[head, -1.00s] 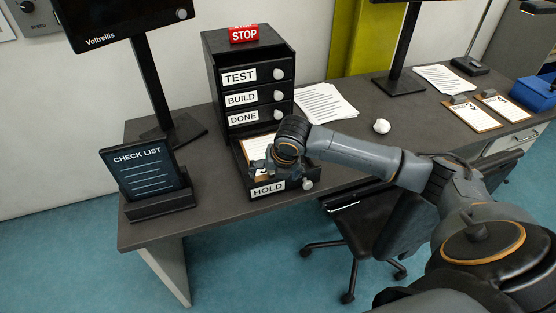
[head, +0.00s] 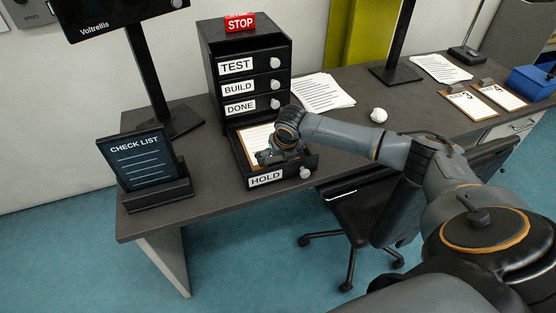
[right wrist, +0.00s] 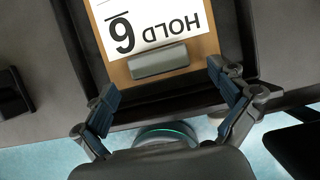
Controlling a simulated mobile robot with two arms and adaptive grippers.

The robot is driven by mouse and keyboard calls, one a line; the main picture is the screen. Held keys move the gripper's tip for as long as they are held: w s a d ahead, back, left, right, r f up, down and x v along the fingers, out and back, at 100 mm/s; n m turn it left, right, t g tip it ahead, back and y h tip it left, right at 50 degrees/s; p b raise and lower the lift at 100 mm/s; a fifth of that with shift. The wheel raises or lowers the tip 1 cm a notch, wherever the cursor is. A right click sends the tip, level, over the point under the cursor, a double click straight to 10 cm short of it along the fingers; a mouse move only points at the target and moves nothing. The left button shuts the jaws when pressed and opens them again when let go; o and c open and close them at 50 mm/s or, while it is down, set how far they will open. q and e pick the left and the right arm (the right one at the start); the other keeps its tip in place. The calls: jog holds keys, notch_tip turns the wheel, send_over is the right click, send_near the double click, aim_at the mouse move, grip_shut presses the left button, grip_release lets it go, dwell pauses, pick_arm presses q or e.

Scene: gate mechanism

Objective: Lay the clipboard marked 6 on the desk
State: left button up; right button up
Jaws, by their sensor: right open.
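My right gripper (head: 275,155) is over the drawer's front part and hides the clip end there. In the right wrist view its fingers (right wrist: 163,78) are spread, one on each side of the clip end, holding nothing. My left gripper is out of view. The desk (head: 205,207) is dark grey.
The drawer unit (head: 212,80) has shut TEST, BUILD and DONE drawers and a STOP sign on top. A CHECK LIST stand (head: 140,160) is at left. Papers (head: 322,92), a crumpled ball (head: 378,115) and clipboards 3 (head: 470,107) and 4 (head: 503,97) lie right. A chair (head: 355,210) stands in front.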

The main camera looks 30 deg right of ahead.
jog(key=shift+x, duration=1.25)
jog(key=c, duration=1.2)
jog(key=shift+s+a+r+p, duration=0.1)
jog(key=shift+s+r+p, duration=0.25)
jog(key=shift+p, duration=0.3)
jog(key=shift+c, duration=0.2)
jog(key=shift+s+p, duration=0.25)
jog(key=shift+p, duration=0.1)
notch_tip(320, 180, up, 7)
jog(key=p, duration=0.7)
jog(key=shift+a, duration=0.1)
